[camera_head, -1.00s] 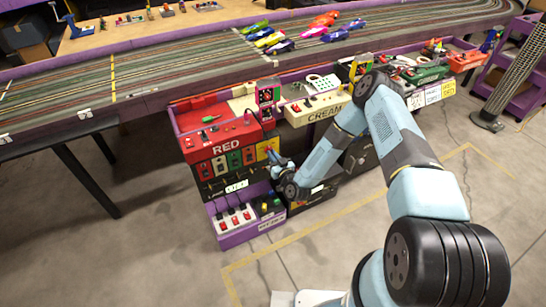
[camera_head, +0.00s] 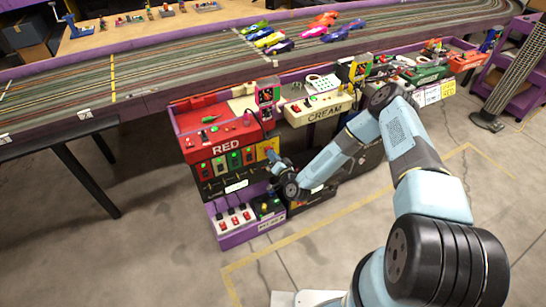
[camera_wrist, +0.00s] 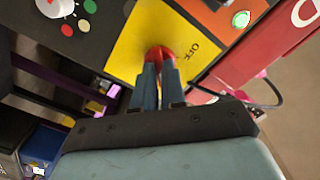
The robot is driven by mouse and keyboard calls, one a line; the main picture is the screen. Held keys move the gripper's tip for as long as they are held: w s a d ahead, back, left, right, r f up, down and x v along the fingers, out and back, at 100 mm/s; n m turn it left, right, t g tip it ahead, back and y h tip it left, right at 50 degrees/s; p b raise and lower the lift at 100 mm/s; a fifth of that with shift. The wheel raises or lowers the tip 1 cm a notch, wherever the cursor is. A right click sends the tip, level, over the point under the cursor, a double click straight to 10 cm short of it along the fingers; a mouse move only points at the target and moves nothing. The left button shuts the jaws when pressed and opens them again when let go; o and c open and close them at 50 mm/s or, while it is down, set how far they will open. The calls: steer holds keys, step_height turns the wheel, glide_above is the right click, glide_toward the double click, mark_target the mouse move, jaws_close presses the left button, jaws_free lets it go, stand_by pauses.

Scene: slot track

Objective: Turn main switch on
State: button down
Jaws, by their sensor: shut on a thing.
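The main switch is a red knob (camera_wrist: 160,54) on a yellow plate (camera_wrist: 128,40) in the wrist view. The letters "OFF" show on the plate to the right of the knob. My gripper (camera_wrist: 160,72) has its two fingertips at the knob, one on each side, shut on it. Its tips hide part of the knob. In the head view the yellow plate (camera_head: 266,147) is at the right end of the red console's front, and my gripper (camera_head: 271,156) is right at it. The knob itself is hidden there.
The red console (camera_head: 222,149) is left of the plate, with a purple switch box (camera_head: 243,235) below. A cream console (camera_head: 313,108) is to the right. A lit green button (camera_wrist: 241,19) and dark cable (camera_wrist: 268,90) are near the plate. Open floor lies in front.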

steer(key=shift+d+f, duration=0.15)
steer(key=shift+d, duration=0.05)
stand_by(0.3)
steer(key=c, duration=1.2)
jaws_free()
steer(key=shift+a, duration=0.1)
steer(key=v, duration=1.3)
steer(key=shift+s+d, duration=0.25)
